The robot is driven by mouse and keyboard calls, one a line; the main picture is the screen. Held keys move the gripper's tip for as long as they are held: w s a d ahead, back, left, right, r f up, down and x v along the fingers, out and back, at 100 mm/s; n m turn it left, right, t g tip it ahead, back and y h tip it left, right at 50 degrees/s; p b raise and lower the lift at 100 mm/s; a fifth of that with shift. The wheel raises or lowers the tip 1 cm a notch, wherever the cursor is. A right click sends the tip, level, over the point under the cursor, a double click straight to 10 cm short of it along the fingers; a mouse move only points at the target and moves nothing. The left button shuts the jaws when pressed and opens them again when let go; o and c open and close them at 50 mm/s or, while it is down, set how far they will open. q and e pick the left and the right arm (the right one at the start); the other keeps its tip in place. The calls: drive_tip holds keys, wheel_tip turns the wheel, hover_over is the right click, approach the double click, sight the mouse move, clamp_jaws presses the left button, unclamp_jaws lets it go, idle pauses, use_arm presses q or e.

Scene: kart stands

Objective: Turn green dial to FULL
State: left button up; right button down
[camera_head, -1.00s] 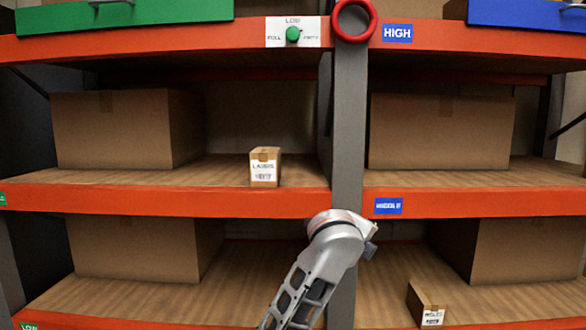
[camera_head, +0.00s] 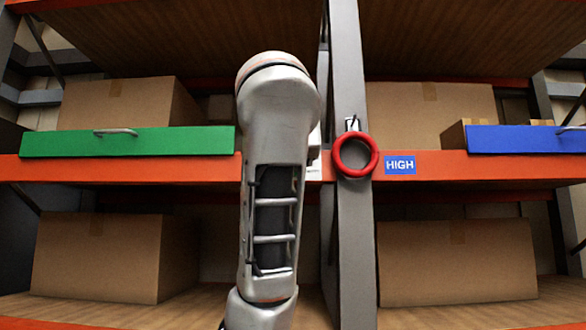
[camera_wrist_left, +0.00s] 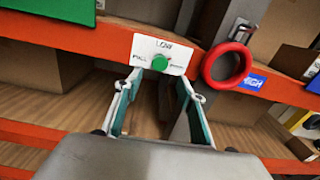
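The green dial (camera_wrist_left: 160,63) is a round knob on a white label plate (camera_wrist_left: 181,54) fixed to the orange shelf beam. The plate reads LOW at the top and FULL at the left; the right word is too small to read surely. I cannot tell where the knob points. My left gripper (camera_wrist_left: 160,78) is open and empty, its two fingers apart below and either side of the dial in the left wrist view. Whether they touch it is unclear. In the head view my arm hides the dial, leaving only the plate's right edge (camera_head: 314,170). My right gripper is not in view.
A red ring (camera_head: 356,155) hangs on the grey post (camera_head: 349,230) just right of the dial. A blue HIGH sign (camera_head: 400,165) is beside it. A green drawer front (camera_head: 125,142) and a blue one (camera_head: 525,139) flank the area. Large cartons (camera_head: 110,258) stand on the shelves.

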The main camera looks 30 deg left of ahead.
use_arm(q)
drive_tip(key=p+x, duration=0.2)
drive_tip(key=x, duration=0.5)
drive_tip(key=shift+w+a+p, duration=0.2)
drive_tip(key=shift+p, duration=0.2)
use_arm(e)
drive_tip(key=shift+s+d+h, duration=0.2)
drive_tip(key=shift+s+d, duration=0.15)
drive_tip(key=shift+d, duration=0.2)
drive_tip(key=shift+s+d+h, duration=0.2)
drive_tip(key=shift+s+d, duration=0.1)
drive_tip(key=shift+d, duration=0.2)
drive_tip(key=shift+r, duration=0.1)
use_arm(q)
drive_tip(key=c, duration=1.1)
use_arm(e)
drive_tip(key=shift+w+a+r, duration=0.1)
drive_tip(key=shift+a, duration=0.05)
